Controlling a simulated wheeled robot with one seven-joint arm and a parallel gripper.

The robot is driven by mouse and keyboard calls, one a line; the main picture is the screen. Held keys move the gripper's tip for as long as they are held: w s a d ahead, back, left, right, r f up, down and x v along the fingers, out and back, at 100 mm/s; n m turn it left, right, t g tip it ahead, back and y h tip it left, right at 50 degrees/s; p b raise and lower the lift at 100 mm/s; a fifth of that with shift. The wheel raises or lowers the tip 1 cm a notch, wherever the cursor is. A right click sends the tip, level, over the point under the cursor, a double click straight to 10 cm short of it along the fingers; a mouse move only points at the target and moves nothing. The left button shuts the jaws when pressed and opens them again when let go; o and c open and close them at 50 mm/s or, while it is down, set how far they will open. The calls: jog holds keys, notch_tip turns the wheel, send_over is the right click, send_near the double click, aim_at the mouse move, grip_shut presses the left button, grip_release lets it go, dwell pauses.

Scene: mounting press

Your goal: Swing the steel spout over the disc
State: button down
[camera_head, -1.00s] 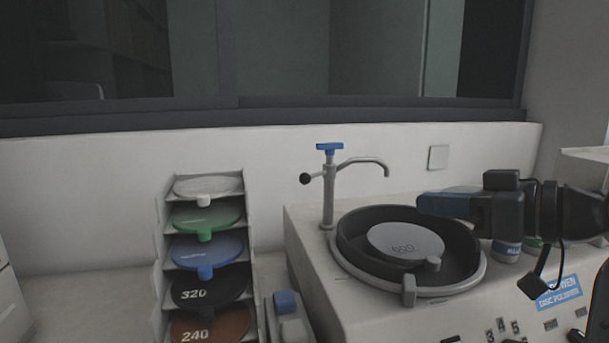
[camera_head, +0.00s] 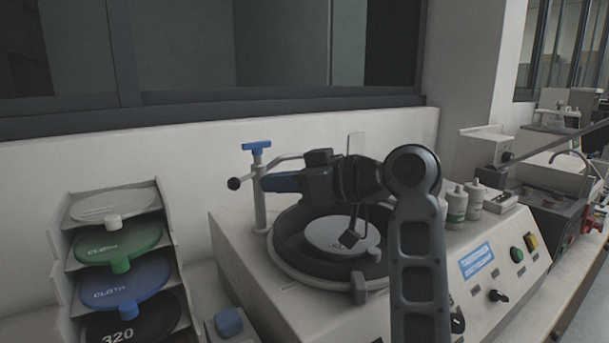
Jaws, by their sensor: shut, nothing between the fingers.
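The steel spout (camera_head: 286,159) is a thin pipe leaving the top of its upright post (camera_head: 260,214) at the back left of the polisher. A blue T-handle (camera_head: 257,146) tops the post and a black ball knob (camera_head: 234,184) sticks out left. The spout's outer end is hidden behind my gripper. The grey disc (camera_head: 325,228) lies in the black round bowl (camera_head: 287,248), partly covered by my wrist parts. My gripper (camera_head: 267,183) is shut and empty, its blue fingers pointing left at the post just below the spout. I cannot tell whether they touch.
A rack of coloured discs (camera_head: 167,225) stands at left. A blue-topped block (camera_head: 229,321) sits between rack and polisher. Bottles (camera_head: 457,205) stand right of the bowl, and a sink tap (camera_head: 577,157) is farther right. The wall is close behind.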

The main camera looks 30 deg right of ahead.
jog(key=shift+p+x, duration=0.5)
jog(key=shift+x, duration=2.05)
jog(key=shift+w, duration=0.1)
